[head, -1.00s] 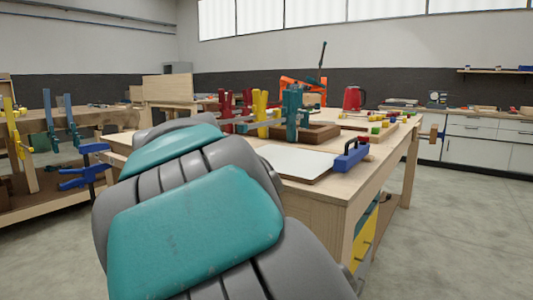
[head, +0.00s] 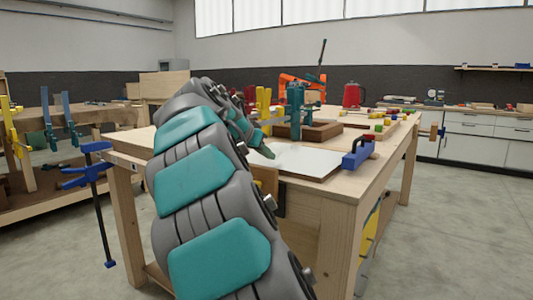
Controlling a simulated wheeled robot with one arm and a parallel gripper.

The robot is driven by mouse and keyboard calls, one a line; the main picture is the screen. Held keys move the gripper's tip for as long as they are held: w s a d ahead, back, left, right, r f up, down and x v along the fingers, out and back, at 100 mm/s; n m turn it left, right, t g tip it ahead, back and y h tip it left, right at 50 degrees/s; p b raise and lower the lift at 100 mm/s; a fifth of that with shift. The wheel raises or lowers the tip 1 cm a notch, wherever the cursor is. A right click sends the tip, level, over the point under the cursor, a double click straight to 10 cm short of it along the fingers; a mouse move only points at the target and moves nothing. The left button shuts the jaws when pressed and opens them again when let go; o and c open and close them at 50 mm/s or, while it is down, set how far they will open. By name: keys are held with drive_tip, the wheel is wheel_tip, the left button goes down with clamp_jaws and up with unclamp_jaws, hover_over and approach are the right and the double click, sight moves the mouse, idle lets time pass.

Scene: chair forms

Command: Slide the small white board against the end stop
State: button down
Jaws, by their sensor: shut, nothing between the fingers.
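The white board (head: 310,161) lies flat on the workbench (head: 325,190), near its front right corner. A thin brown edge shows along its front. My gripper (head: 266,152) is shut and empty at the board's left end, low over the bench. I cannot tell whether its tip touches the board. My arm hides the bench to the left of the board. I cannot tell which part is the end stop.
A blue tool (head: 357,152) stands just right of the board. Behind it are a brown wooden tray (head: 322,132), a teal clamp (head: 295,110), yellow clamps (head: 263,104) and small coloured blocks (head: 380,127). A wooden vise jaw (head: 266,183) sits at the bench front.

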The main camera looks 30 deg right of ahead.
sight(288, 157)
drive_tip(key=w+d, duration=0.1)
drive_tip(key=d, duration=0.1)
drive_tip(key=w+d+p, duration=0.1)
drive_tip(key=d, duration=0.2)
drive_tip(key=w+d, duration=0.1)
drive_tip(key=d, duration=0.2)
drive_tip(key=shift+w+d, duration=0.15)
drive_tip(key=shift+w, duration=0.05)
drive_tip(key=shift+f, duration=0.85)
drive_tip(key=shift+f, duration=0.1)
